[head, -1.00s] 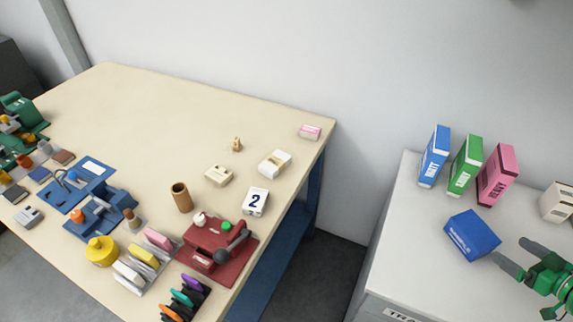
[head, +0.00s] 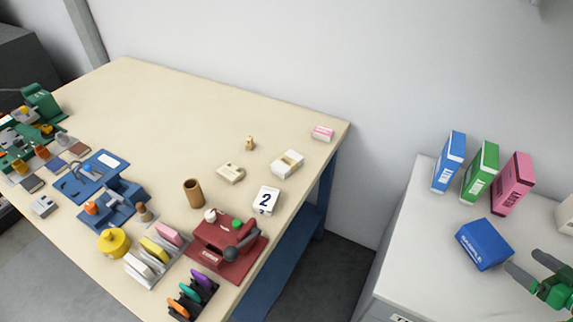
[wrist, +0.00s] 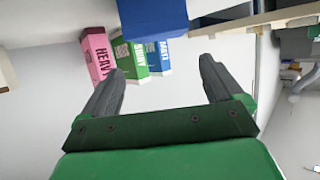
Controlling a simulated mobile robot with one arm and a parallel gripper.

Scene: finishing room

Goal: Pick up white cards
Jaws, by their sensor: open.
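A rack (head: 160,278) near the front edge of the beige table holds upright cards or slabs in pink, yellow and white. The white cards (head: 139,267) stand at its front left end, beside the yellow one (head: 154,250). My gripper (head: 522,260) is at the right edge of the head view, over the grey cabinet and far from the rack. In the wrist view its two dark fingers (wrist: 160,70) are apart with nothing between them. The white cards are not seen in the wrist view.
The blue box (head: 484,244) lies on the cabinet (head: 410,275) close to my gripper, with blue, green and pink boxes (head: 480,172) behind. A red press (head: 228,255), a yellow pot (head: 113,243) and a rack of coloured rings (head: 193,294) surround the card rack. A floor gap separates table and cabinet.

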